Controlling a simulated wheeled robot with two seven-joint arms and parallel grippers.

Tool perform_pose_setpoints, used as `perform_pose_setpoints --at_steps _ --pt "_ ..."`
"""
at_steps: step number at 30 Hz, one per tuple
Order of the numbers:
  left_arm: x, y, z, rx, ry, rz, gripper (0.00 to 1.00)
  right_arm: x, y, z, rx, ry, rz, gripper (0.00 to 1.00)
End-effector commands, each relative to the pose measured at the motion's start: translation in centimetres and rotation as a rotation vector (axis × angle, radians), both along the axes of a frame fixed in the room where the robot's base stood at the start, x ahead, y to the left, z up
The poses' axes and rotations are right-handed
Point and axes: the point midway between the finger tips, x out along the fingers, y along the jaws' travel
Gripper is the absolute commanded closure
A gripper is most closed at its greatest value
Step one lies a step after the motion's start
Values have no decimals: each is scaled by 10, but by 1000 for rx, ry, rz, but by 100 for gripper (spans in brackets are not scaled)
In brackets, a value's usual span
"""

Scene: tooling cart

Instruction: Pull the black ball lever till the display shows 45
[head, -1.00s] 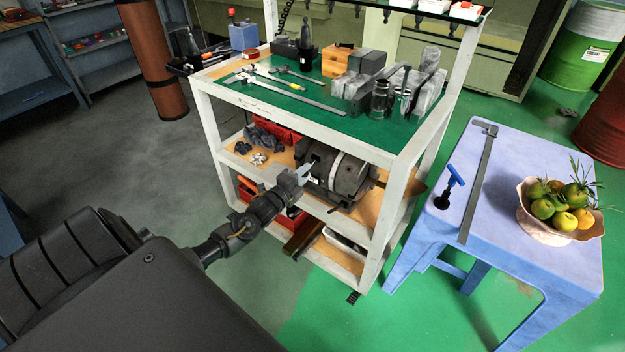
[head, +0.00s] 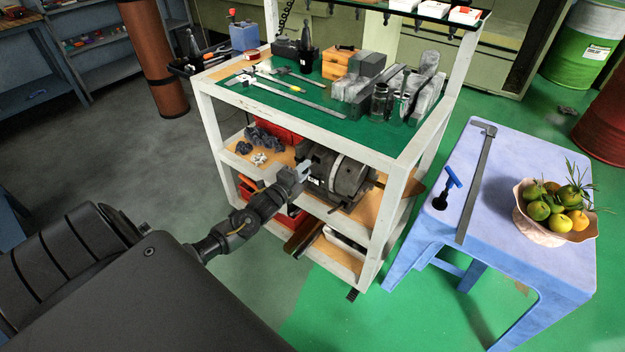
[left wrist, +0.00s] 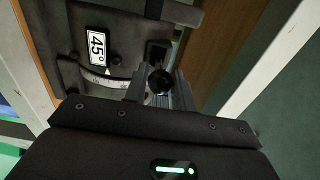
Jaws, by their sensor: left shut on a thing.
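The dark round machine (head: 345,178) sits on the middle shelf of the white cart. My left gripper (head: 304,169) reaches it from the left, at its near left side. In the left wrist view my left gripper (left wrist: 159,90) is shut on the black ball lever (left wrist: 159,80), with the ball showing between the fingers. The rest of the lever is hidden. The display (left wrist: 96,42), a white plate beside a curved scale, reads 45°. My right gripper is not in view.
The white cart's front post (head: 388,215) stands right of the machine. A blue table (head: 530,255) with a fruit bowl (head: 540,235) stands at the right.

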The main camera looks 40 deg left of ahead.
Motion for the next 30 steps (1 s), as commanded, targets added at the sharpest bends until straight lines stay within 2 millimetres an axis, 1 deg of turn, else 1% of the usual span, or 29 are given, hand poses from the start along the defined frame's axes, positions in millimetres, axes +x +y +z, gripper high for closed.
perform_pose_setpoints --at_steps 1,10,18,30 --pt "1 0 9 0 -6 -1 100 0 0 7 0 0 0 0" --pt "0 1 8 0 -6 1 100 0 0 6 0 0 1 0" --pt "3 2 23 1 -7 2 100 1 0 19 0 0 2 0" --pt "5 2 21 1 -11 3 100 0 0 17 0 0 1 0"
